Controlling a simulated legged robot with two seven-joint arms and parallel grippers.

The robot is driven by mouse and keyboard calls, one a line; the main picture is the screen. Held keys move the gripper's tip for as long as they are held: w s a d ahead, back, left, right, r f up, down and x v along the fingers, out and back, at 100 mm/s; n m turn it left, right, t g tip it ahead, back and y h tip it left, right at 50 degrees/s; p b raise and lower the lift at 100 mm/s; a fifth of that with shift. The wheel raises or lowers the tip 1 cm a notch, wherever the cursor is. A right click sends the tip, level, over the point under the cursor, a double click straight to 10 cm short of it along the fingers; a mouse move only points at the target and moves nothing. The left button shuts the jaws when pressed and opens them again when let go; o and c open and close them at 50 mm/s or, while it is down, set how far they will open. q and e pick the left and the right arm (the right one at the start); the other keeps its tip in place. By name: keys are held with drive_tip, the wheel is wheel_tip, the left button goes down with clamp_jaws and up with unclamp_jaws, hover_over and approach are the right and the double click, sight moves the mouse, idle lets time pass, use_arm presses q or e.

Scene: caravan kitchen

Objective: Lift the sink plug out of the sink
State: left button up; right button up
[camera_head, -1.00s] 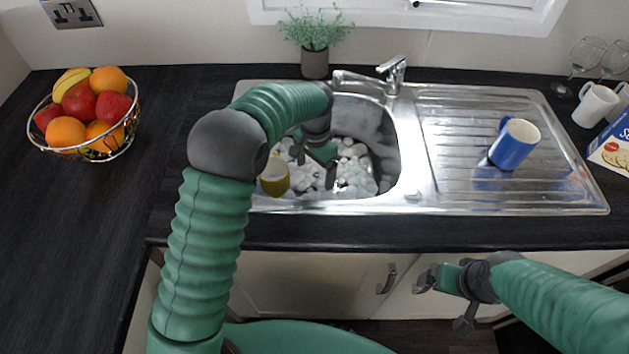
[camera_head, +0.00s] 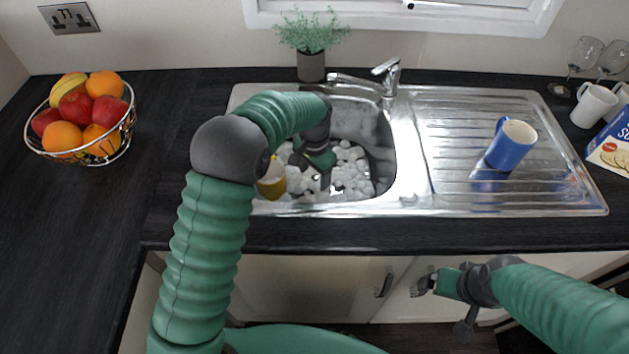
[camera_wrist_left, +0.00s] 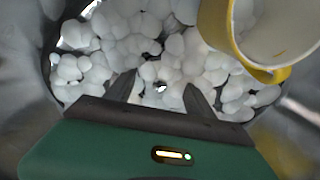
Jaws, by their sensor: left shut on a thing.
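The steel sink basin (camera_head: 385,160) holds a layer of white foam. My left gripper (camera_head: 312,173) reaches down into the basin, its fingers among the foam. In the left wrist view, the fingers (camera_wrist_left: 160,90) stand apart on either side of a small dark, shiny thing, the sink plug (camera_wrist_left: 160,87), mostly covered by foam. The gripper is shut on it, low in the basin. My right gripper (camera_head: 420,284) is in front of the cupboards, outside the sink; its jaw gap is not clear.
A yellow mug (camera_head: 271,182) stands in the foam beside my left gripper. The tap (camera_head: 388,76) is behind the basin. A blue mug (camera_head: 510,146) is on the drainer. A fruit bowl (camera_head: 128,130) is at left; a plant pot (camera_head: 311,66) is behind the sink.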

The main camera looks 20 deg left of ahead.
use_arm(q)
wheel_tip(320, 180, up, 10)
drive_tip(key=shift+a+p, duration=0.15)
drive_tip(key=shift+p, duration=0.9)
wheel_tip(320, 180, up, 11)
drive_tip(key=p, duration=1.1)
hover_over(314, 177)
drive_tip(key=shift+a+f+b, duration=0.1)
drive_tip(key=shift+f+b, duration=0.1)
drive_tip(key=shift+b, duration=0.1)
drive_tip(key=shift+f, duration=0.1)
